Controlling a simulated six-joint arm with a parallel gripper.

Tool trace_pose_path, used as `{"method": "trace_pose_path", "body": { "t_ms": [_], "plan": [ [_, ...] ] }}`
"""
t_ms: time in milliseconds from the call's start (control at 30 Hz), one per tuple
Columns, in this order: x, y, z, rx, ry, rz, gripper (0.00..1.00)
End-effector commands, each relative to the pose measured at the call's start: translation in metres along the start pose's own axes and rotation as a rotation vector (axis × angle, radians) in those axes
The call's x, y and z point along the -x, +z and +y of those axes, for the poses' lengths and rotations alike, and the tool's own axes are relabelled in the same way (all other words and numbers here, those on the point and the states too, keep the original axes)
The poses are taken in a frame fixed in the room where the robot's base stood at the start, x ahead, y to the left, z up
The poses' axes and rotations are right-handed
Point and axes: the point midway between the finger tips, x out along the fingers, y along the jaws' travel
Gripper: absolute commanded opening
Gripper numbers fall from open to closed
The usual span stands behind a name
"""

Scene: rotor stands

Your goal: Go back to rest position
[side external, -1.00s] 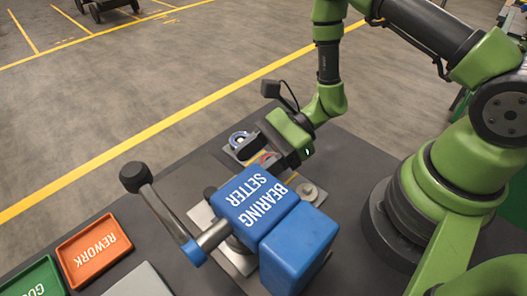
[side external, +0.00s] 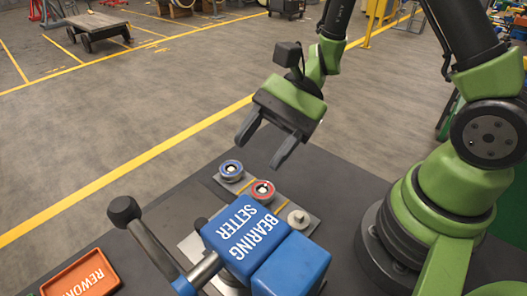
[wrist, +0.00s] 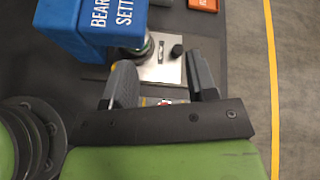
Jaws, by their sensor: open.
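My gripper (side external: 262,150) is raised above the rotor stands, its two dark fingers apart with nothing between them. In the wrist view my gripper (wrist: 165,92) also shows its fingers spread. A third stand (side external: 298,218) carries a small bare metal post. In the wrist view the rotors are mostly hidden behind my gripper.
The blue bearing setter (side external: 245,235) with its long black-knobbed lever (side external: 124,211) stands in front of the stands. An orange rework tray (side external: 84,276) lies at the lower left. Open floor lies beyond the dark table, and the air around my gripper is clear.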

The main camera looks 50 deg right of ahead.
Motion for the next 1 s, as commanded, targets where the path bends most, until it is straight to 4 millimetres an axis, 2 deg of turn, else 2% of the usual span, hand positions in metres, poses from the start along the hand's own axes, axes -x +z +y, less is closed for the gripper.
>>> {"method": "trace_pose_path", "body": {
  "t_ms": [33, 100, 400, 700, 833, 1000],
  "plan": [
    [0.009, 0.015, 0.001, 0.093, 0.034, 0.037, 0.52],
    [0.020, 0.031, 0.006, 0.203, 0.086, 0.094, 0.52],
    [0.071, 0.078, 0.033, 0.657, 0.234, 0.446, 0.52],
    [0.125, 0.104, 0.052, 1.021, 0.238, 0.876, 0.52],
    [0.139, 0.111, 0.056, 1.100, 0.218, 0.994, 0.52],
    [0.146, 0.114, 0.058, 1.134, 0.209, 1.050, 0.52]
  ]
}}
